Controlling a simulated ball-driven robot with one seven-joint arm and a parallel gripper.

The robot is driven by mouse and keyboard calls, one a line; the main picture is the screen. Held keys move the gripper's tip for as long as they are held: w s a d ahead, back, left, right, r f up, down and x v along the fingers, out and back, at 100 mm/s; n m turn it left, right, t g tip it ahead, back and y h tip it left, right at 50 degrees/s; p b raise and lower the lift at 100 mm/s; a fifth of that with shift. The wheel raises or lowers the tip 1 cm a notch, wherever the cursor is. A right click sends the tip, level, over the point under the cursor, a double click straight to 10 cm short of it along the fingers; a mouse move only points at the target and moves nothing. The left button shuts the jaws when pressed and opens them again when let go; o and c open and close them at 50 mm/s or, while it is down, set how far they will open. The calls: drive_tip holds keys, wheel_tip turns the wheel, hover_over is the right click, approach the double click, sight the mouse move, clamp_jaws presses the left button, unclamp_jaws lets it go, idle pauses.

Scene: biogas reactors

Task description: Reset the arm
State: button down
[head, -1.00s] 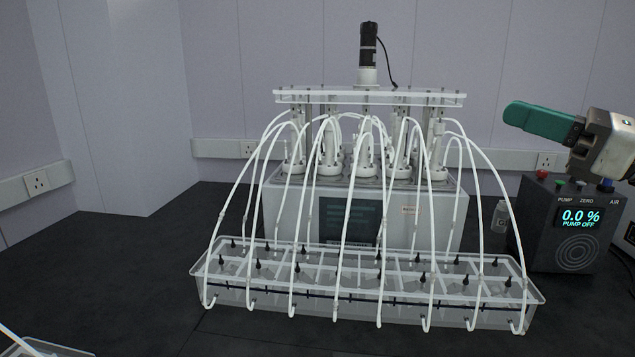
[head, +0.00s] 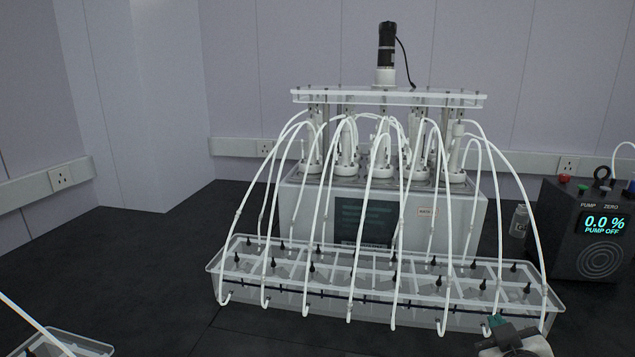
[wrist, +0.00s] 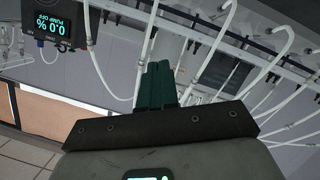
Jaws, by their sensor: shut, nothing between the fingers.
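My gripper (wrist: 157,85) shows in the wrist view with its two green fingers together and nothing between them. In the head view only a small part of my gripper (head: 497,322) and wrist shows at the bottom right, in front of the clear tray's right end. The biogas reactor unit (head: 300,212) stands behind the tray, with white tubes arching from its vessels down to the clear tray (head: 235,292). In the wrist view the tubes hang close beyond the fingers; I cannot tell whether any touch.
The pump box (head: 590,245) at the right reads "0.0 % PUMP OFF"; it also shows in the wrist view (wrist: 55,30). A small clear bottle (head: 519,221) stands beside it. Another clear tray (head: 70,343) is at the bottom left. Dark bench at the left is free.

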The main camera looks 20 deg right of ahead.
drive_tip(key=s+a+f+g+y, duration=0.25)
drive_tip(key=a+f, duration=0.25)
drive_tip(key=f, duration=0.3)
drive_tip(key=s+a+f+g+y, duration=0.2)
drive_tip(key=s+a+f+y, duration=0.15)
drive_tip(key=f, duration=0.35)
drive_tip(key=s+a+f+g+y, duration=0.1)
drive_tip(key=s+a+f+g, duration=0.1)
drive_tip(key=s+a+f, duration=0.2)
drive_tip(key=s+a+f+n+g+y, duration=0.1)
drive_tip(key=s+a+f+g, duration=0.2)
drive_tip(key=s, duration=0.7)
wheel_tip(320, 180, down, 2)
drive_tip(key=shift+s+a+f+g+y, duration=0.2)
drive_tip(key=shift+s+a+g+y, duration=0.15)
drive_tip(key=shift+a, duration=0.55)
